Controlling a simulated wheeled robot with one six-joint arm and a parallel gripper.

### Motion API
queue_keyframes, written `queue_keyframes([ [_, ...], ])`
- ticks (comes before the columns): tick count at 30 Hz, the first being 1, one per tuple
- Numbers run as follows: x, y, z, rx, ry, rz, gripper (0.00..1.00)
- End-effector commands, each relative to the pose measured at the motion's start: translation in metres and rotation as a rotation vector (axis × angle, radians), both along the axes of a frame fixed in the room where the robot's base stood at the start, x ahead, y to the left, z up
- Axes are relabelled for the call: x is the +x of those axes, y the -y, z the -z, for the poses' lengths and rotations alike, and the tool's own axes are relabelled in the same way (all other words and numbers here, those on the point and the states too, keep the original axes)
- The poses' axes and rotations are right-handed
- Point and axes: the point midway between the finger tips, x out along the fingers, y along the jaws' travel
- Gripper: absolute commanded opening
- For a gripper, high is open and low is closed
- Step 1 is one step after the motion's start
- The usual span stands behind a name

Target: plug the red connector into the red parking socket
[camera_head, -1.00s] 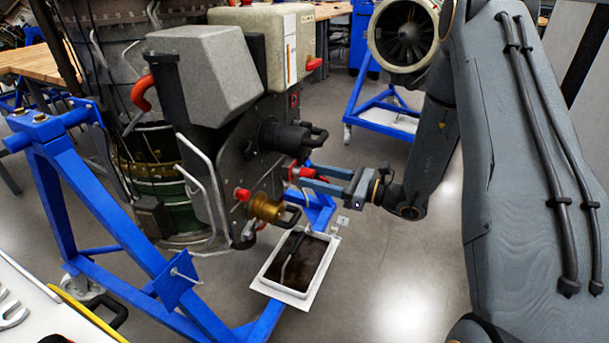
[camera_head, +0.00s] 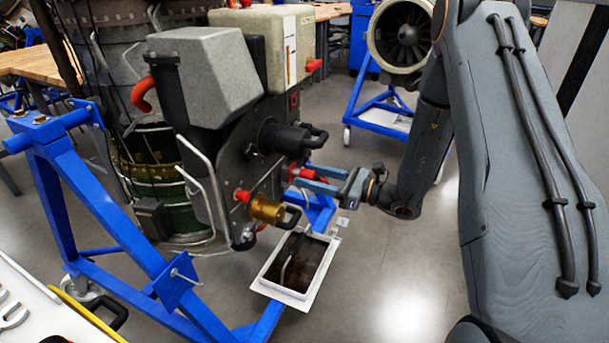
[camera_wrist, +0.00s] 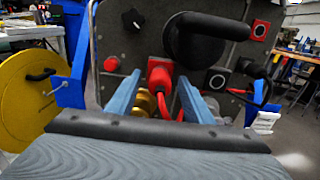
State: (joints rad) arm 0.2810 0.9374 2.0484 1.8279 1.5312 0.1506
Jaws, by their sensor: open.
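The red connector (camera_wrist: 160,74) sits at the dark panel in the wrist view, with a red cable bending down from it. My gripper (camera_wrist: 160,95) is open, its two blue fingers on either side of the connector's lower part; contact cannot be told. In the head view my gripper (camera_head: 300,177) is beside the engine's side panel, with a red part (camera_head: 308,172) at its fingertips.
A black connector with a handle (camera_head: 285,138) and a brass one (camera_head: 267,210) stick out near my gripper. A blue stand (camera_head: 140,250) carries the engine. A white-rimmed tray (camera_head: 322,280) lies below. Open floor is at the right.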

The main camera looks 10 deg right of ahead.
Motion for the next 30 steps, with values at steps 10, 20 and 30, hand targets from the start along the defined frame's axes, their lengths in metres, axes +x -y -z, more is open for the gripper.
queue_keyframes([
  [10,0.0,0.0,-0.0001,0.0,0.0,0.0,0.11],
  [20,-0.0004,0.0008,-0.0003,0.0,0.0,0.0,0.0],
  [30,-0.0039,0.0069,-0.0003,0.0,0.0,0.001,0.0],
])
